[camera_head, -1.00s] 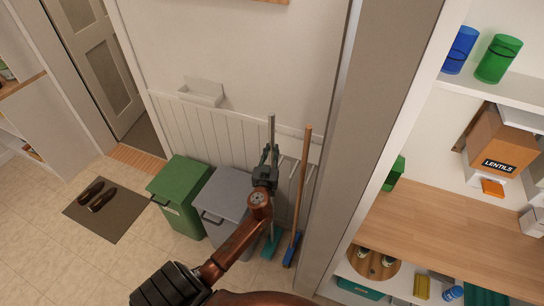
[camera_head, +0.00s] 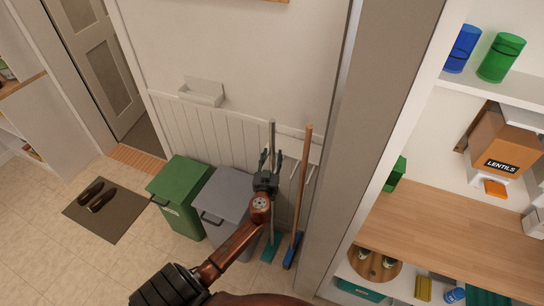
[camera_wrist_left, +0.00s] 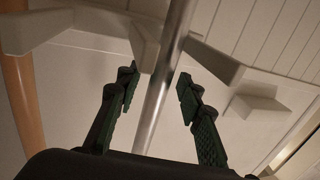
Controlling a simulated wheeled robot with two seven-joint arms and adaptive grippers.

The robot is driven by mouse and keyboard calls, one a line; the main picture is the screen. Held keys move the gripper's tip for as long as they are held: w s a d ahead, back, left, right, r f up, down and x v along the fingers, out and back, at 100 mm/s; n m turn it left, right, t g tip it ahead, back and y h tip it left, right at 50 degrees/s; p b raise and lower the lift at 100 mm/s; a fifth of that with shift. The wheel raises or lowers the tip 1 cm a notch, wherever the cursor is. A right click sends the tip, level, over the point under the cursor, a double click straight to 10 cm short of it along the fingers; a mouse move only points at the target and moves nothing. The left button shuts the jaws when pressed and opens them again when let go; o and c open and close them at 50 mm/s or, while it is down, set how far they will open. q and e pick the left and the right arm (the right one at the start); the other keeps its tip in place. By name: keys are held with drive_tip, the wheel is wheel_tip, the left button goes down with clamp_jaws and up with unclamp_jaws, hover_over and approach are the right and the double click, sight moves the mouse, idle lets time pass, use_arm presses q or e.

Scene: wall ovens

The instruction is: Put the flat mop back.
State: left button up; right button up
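The flat mop (camera_head: 272,132) has a thin grey metal handle and a teal head (camera_head: 270,248) low by the floor. It stands almost upright against the white panelled wall. My left gripper (camera_head: 272,156) is open in front of the handle, its fingers spread to either side. In the left wrist view, the shiny mop handle (camera_wrist_left: 165,70) runs between the parted dark green fingertips, with clear gaps on both sides. White holder prongs (camera_wrist_left: 145,45) flank the handle there. My right gripper is not in view.
A broom (camera_head: 304,165) with wooden handle and blue head stands just right of the mop. A grey bin (camera_head: 228,190) and a green bin (camera_head: 180,198) stand to the left. A grey post (camera_head: 375,110) and shelves are on the right. The tiled floor at left is mostly open.

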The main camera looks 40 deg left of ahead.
use_arm(q)
drive_tip(key=shift+r, duration=0.1)
drive_tip(key=shift+s, duration=0.1)
drive_tip(key=v, duration=1.1)
drive_tip(key=shift+s+d+b, duration=0.25)
drive_tip(key=shift+s+b, duration=0.1)
drive_tip(key=shift+b, duration=0.05)
